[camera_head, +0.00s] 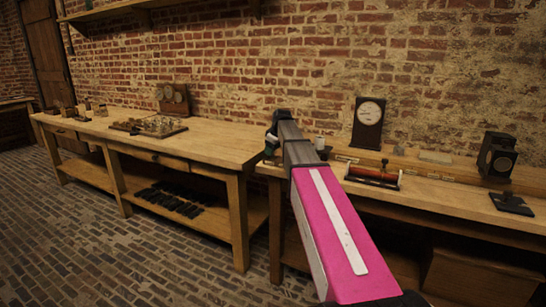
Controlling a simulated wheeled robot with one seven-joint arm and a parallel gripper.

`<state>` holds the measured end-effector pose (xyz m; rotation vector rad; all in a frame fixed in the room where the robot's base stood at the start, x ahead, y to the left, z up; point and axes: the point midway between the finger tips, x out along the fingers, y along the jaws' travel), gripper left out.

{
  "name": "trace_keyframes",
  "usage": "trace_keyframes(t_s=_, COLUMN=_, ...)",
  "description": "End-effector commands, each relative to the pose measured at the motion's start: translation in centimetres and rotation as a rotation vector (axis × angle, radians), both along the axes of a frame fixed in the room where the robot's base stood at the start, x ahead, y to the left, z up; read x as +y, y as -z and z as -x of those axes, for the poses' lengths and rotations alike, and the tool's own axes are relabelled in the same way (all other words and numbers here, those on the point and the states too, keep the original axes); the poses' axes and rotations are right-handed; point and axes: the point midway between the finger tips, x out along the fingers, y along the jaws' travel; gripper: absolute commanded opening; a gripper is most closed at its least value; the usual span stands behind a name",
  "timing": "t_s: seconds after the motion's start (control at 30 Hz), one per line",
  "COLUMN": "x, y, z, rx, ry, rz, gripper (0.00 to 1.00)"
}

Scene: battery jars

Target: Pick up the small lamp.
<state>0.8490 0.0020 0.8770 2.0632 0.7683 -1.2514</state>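I cannot pick out the small lamp with certainty. A black box-like device (497,155) with a round front stands at the right of the right bench and looks lantern-like. A small pale cylinder (320,143) stands on the same bench just right of my arm. My arm reaches forward over that bench from the bottom of the view. My gripper (271,137) is at the far end, mostly hidden behind the arm, with only a dark part showing at its left. I cannot see its fingertips or whether it holds anything.
The right bench (440,190) also bears a dark-cased dial (368,122), a red coil on a stand (373,175) and a flat black piece (511,203). The left bench (215,140) holds an instrument board (148,127). The brick floor (110,240) at the left is clear.

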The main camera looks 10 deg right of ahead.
Motion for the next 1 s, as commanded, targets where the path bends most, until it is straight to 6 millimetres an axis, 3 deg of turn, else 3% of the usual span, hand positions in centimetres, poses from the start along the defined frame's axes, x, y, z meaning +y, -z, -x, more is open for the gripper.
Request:
trace_keyframes(t_s=0.03, x=0.0, y=0.0, z=0.0, rx=0.0, ry=0.0, rz=0.0, gripper=0.45)
trace_keyframes(t_s=0.1, x=0.0, y=0.0, z=0.0, rx=0.0, ry=0.0, rz=0.0, gripper=0.22)
trace_keyframes(t_s=0.13, x=0.0, y=0.0, z=0.0, rx=0.0, ry=0.0, rz=0.0, gripper=0.18)
trace_keyframes(t_s=0.57, x=0.0, y=-0.6, z=0.0, rx=0.0, ry=0.0, rz=0.0, gripper=0.18)
trace_keyframes(t_s=0.83, x=0.0, y=-4.3, z=-0.1, rx=-0.001, ry=0.0, rz=0.0, gripper=0.18)
trace_keyframes(t_s=1.0, x=3.6, y=-6.3, z=1.5, rx=-0.001, ry=-0.003, rz=-0.001, gripper=0.18)
